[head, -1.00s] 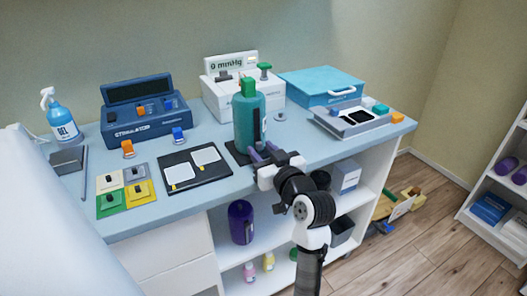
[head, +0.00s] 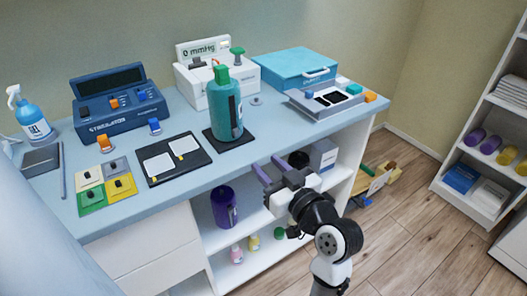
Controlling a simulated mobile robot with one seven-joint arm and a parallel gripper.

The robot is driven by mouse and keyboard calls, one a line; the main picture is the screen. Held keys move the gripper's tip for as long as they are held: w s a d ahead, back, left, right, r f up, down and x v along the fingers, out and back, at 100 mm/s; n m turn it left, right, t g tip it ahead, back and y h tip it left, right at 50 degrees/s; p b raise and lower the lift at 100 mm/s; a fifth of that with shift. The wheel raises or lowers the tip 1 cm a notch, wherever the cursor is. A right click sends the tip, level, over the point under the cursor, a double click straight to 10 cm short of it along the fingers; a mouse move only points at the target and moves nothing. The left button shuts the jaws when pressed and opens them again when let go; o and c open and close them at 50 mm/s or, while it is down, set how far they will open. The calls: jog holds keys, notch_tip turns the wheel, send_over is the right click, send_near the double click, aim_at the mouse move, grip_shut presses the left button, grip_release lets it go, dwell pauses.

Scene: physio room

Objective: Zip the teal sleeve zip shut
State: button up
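The teal sleeve (head: 225,108) stands upright on a black square base (head: 228,142) near the front edge of the counter, with a green block (head: 221,74) at its top. A dark strip with a pale patch runs down its right side; I cannot tell where the zip slider sits. My gripper (head: 263,162) is in front of the counter edge, below and right of the sleeve and apart from it. Its two purple fingers are spread with nothing between them.
A white mmHg box (head: 192,88) stands behind the sleeve, and a dark tray with two white pads (head: 158,166) lies to its left. A grey tray (head: 318,106) and a blue case (head: 290,70) are to its right. Open shelves with a purple bottle (head: 223,206) are below.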

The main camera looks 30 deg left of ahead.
jog(key=shift+s+d+p, duration=0.15)
jog(key=shift+d+p, duration=0.25)
jog(key=shift+p, duration=0.05)
dwell(0.4)
